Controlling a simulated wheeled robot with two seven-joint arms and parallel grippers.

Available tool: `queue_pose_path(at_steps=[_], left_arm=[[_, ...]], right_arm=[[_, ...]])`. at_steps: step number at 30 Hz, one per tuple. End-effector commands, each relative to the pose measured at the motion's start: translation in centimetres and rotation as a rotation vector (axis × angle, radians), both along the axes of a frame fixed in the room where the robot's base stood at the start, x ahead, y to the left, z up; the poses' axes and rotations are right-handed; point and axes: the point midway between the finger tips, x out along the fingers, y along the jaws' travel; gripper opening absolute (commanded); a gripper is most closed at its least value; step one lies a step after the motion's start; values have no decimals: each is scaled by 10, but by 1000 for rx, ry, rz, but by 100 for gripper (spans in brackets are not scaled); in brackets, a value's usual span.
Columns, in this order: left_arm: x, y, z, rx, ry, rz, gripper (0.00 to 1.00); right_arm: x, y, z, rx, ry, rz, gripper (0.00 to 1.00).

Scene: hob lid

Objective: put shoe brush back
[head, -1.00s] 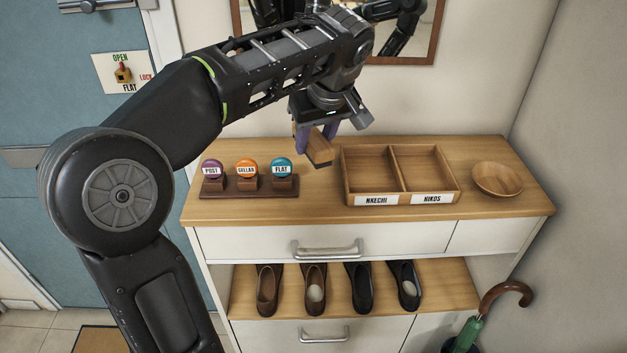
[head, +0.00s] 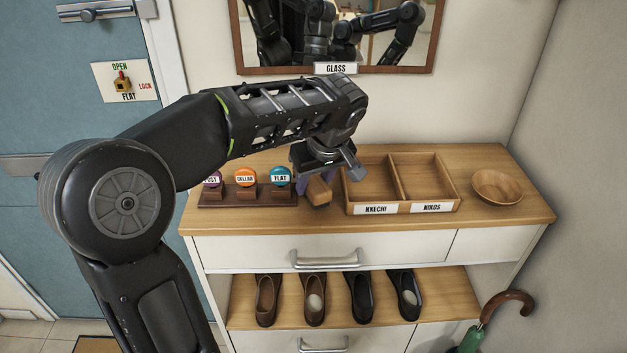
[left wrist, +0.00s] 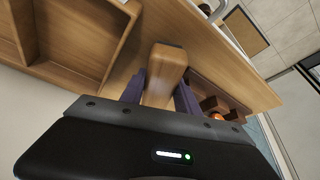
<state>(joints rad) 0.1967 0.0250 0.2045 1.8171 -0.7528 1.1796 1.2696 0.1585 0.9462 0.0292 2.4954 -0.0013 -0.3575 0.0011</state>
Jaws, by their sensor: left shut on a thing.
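The shoe brush (head: 318,191) is a wooden block, held in my left gripper (head: 322,180) over the cabinet top. It lies between the stand of round tags and the two-compartment tray. The left wrist view shows the brush (left wrist: 166,72) with the purple finger pads (left wrist: 158,92) on both sides of it. Whether its underside touches the cabinet top, I cannot tell. The tray (head: 403,208) has compartments labelled NKECHI and NIKOS, and both look empty where visible. My right gripper is not in view.
A tag stand (head: 247,199) with POST, CELLAR and FLAT tags is close left of the gripper. A wooden bowl (head: 497,187) stands at the right. Several shoes (head: 361,298) are on the shelf below. A mirror (head: 335,40) hangs behind. The cabinet's front strip is clear.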

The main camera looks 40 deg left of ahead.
Motion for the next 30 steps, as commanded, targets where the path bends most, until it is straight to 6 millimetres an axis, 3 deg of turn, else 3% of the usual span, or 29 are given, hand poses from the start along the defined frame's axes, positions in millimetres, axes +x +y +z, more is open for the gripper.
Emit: queue_pose_path(at_steps=[10,11,13,23,30], left_arm=[[0,0,-5,0,-1,0,0],[0,0,-3,0,-1,0,40],[0,0,-3,0,-1,0,46],[0,0,-1,0,-1,0,47],[-2,-8,21,0,-6,-2,47]], right_arm=[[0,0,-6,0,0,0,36],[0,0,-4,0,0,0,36],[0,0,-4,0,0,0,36],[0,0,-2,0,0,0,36],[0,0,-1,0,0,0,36]])
